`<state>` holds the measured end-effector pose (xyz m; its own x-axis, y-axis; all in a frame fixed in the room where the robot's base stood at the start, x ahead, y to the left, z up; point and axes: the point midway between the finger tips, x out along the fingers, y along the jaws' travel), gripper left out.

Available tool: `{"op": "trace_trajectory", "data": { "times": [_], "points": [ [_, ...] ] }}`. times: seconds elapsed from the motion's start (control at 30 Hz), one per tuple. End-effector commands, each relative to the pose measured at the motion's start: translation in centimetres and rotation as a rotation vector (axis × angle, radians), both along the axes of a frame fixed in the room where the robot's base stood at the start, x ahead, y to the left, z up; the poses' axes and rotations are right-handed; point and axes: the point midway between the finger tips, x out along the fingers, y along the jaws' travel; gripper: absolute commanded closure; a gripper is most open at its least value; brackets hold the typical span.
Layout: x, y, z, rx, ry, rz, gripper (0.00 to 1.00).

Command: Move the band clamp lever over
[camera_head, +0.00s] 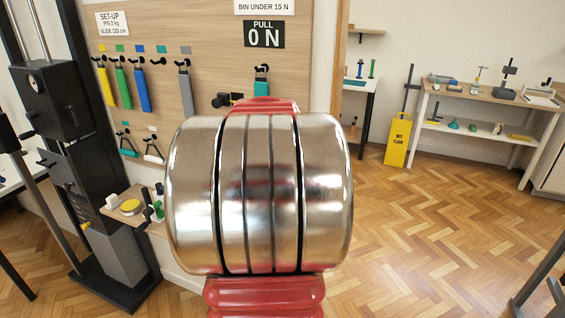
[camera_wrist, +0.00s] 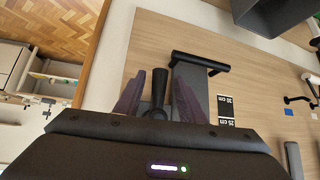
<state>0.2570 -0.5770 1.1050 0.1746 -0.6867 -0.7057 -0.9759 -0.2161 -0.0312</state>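In the wrist view, a black lever (camera_wrist: 160,88) with a rounded base stands out in front of a grey plate (camera_wrist: 188,82) on the wooden wall panel. I take it to be the band clamp lever. My gripper (camera_wrist: 161,76) is open. Its two purple-grey fingers lie to the left and right of the lever, with a visible gap on each side. How deep the lever reaches between the fingers is hard to tell. In the head view, my chrome and red arm covers the middle, and I cannot make out my gripper or the lever there.
The wooden panel (camera_head: 215,30) carries several hanging coloured grips and signs. A black bar handle (camera_wrist: 199,61) crosses the grey plate's top. A black column (camera_head: 62,140) stands left. Parquet (camera_head: 420,230) is clear.

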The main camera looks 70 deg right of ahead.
Motion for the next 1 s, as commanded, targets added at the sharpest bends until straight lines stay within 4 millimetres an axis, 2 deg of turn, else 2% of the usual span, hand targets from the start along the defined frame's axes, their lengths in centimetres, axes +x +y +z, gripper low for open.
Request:
{"op": "trace_trajectory", "data": {
  "times": [0.17, 1.0],
  "points": [
    [-0.2, 1.0, 1.2, -0.003, -0.002, 0.000, 0.64],
    [-2.2, 8.7, 8.9, -0.002, -0.002, -0.001, 0.64]
  ]
}}
